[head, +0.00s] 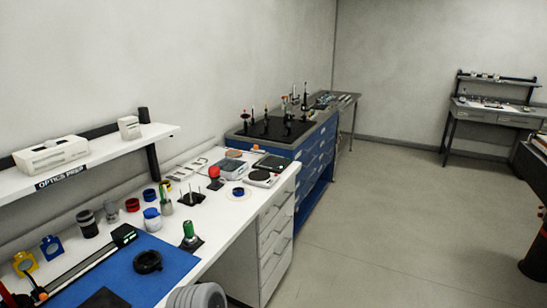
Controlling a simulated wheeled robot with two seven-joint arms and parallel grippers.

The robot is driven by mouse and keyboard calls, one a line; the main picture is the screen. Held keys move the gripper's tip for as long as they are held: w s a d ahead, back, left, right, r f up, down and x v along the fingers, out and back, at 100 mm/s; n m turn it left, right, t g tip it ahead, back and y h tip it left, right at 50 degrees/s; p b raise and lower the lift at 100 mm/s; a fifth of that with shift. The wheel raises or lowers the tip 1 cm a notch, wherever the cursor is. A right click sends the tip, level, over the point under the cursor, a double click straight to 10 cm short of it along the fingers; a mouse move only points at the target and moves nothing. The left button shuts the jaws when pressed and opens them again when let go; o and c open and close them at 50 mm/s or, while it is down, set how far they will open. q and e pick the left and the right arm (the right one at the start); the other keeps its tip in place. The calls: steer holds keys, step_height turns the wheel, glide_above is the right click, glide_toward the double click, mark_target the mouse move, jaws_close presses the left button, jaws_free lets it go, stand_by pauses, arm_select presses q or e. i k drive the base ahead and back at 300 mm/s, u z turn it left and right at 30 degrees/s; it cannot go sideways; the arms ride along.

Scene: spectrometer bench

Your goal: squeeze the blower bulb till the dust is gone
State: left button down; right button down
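A small red rounded thing (214,172) with a dark lower part stands on the white bench, near its far end. It looks most like the blower bulb, but it is too small to be sure. No dust can be made out at this distance. Neither of my grippers can be seen. A grey ribbed rounded part shows at the bottom edge; I cannot tell whether it belongs to my arm.
The floor (400,220) at right is clear.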

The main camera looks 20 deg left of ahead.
mark_target(214, 171)
steer(key=i, duration=3.4)
steer(key=u, duration=3.85)
